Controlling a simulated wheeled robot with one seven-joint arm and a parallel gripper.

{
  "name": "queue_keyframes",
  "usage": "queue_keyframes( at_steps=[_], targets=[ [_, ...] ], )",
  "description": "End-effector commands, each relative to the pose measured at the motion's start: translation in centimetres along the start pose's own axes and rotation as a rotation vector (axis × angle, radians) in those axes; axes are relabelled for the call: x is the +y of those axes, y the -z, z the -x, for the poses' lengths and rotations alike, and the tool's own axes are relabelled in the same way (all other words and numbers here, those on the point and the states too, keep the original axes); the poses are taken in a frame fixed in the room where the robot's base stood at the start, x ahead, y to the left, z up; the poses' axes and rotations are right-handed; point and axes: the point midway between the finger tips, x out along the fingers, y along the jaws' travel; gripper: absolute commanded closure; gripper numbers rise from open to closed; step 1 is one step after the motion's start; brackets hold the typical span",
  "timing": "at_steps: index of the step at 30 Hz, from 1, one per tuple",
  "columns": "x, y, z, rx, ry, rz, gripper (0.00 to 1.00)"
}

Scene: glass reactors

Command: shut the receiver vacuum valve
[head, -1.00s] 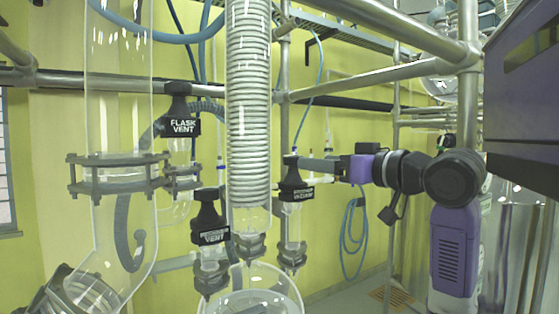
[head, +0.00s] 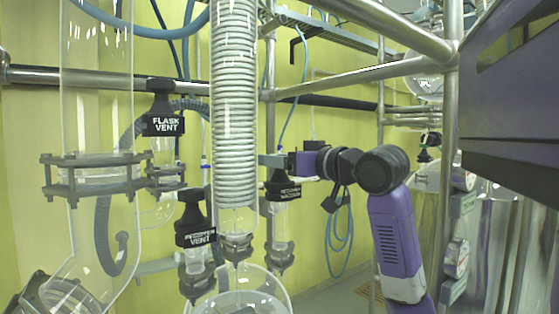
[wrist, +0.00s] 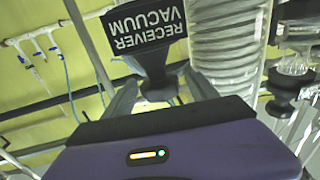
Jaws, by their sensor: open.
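The receiver vacuum valve (head: 283,190) is a black-topped valve with a name plate, on a clear glass stem right of the coiled condenser in the head view. In the wrist view its plate (wrist: 145,30) reads RECEIVER VACUUM upside down, and its dark neck stands between my fingers. My gripper (head: 270,161) comes in from the right at the height of the valve's top. In the wrist view my gripper (wrist: 160,85) is open, one finger on each side of the neck. I cannot tell whether either finger touches it.
The receiver vent valve (head: 195,225) and the flask vent valve (head: 163,115) stand to the left. The coiled glass condenser (head: 235,110) is close beside the gripper. Steel rails (head: 350,75) cross above. A blue hose (head: 342,235) hangs behind.

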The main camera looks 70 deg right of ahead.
Motion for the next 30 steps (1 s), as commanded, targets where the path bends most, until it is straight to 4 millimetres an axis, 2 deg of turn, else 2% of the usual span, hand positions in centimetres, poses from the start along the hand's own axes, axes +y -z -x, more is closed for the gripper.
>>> queue_keyframes(
  at_steps=[4, 12, 14, 23, 30],
  targets=[
    [-0.01, 0.0, 0.01, 0.0, 0.0, 0.0, 0.33],
    [-0.01, 0.0, 0.04, 0.0, 0.0, 0.0, 0.86],
    [-0.01, 0.0, 0.04, 0.0, 0.0, 0.0, 0.96],
    [-0.12, -0.01, 0.02, 0.0, -0.045, 0.0, 0.96],
    [-0.3, -0.02, -0.01, 0.001, -0.186, -0.001, 0.96]
  ],
)
